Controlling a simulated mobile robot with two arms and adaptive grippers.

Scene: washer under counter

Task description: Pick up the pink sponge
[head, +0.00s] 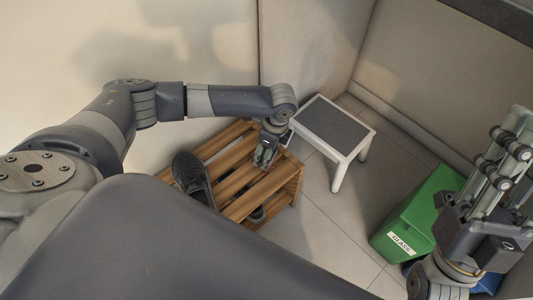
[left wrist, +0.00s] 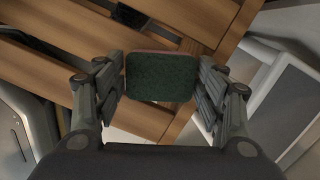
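The sponge (left wrist: 161,78) shows in the left wrist view as a dark green face with a thin pinkish edge along its top and right side. It sits between the fingertips of my left gripper (left wrist: 161,82), with a finger close along each side. Whether the fingers press on it, and whether it rests on the slats or is lifted, I cannot tell. In the head view my left gripper (head: 264,156) points down over the wooden slatted rack (head: 238,183), with a little green at its fingertips. My right gripper (head: 503,150) is at the right, empty, fingers apart.
A dark shoe (head: 193,177) lies on the rack's left part. A white step stool (head: 336,128) with a grey top stands right of the rack. A green bin (head: 415,212) stands near my right gripper. Walls close off the back; tiled floor is clear between stool and bin.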

